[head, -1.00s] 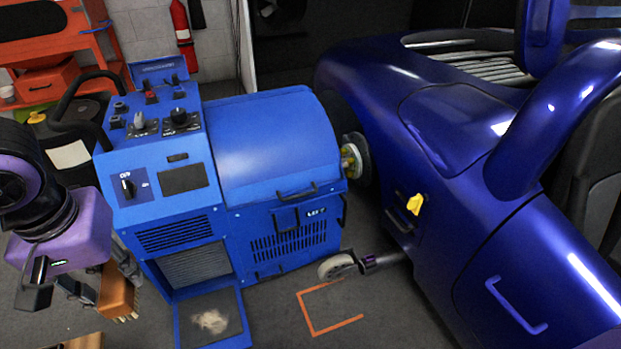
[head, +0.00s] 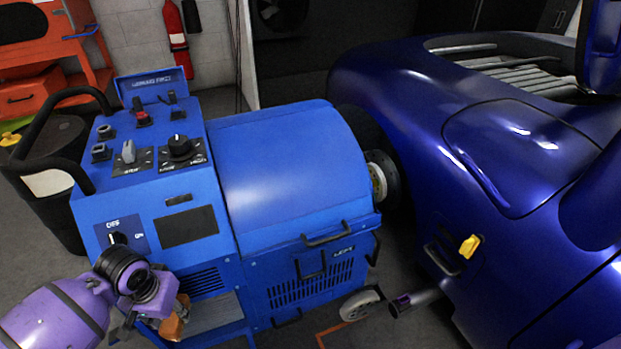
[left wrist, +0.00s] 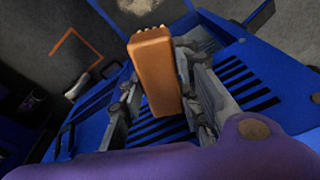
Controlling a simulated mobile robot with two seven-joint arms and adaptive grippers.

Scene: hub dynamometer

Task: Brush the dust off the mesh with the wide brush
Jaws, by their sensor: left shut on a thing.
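My left gripper (head: 160,318) is shut on the orange-brown wide brush (head: 178,318), low in front of the blue machine's control side. In the left wrist view the brush (left wrist: 152,65) sits between the grey fingers, with pale bristle tips at its far end. The mesh, a dark panel in a blue frame (left wrist: 112,14), shows at the top of that view with a pale dust patch (left wrist: 138,5) on it. The bristles look close to the dust, but I cannot tell if they touch. In the head view the dusty panel is out of sight. My right gripper is not in view.
The blue dynamometer (head: 290,170) fills the middle, with knobs on top and louvres in front. A blue car (head: 480,150) stands close on the right. A black bin (head: 50,180) stands at left, before an orange shelf (head: 40,80).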

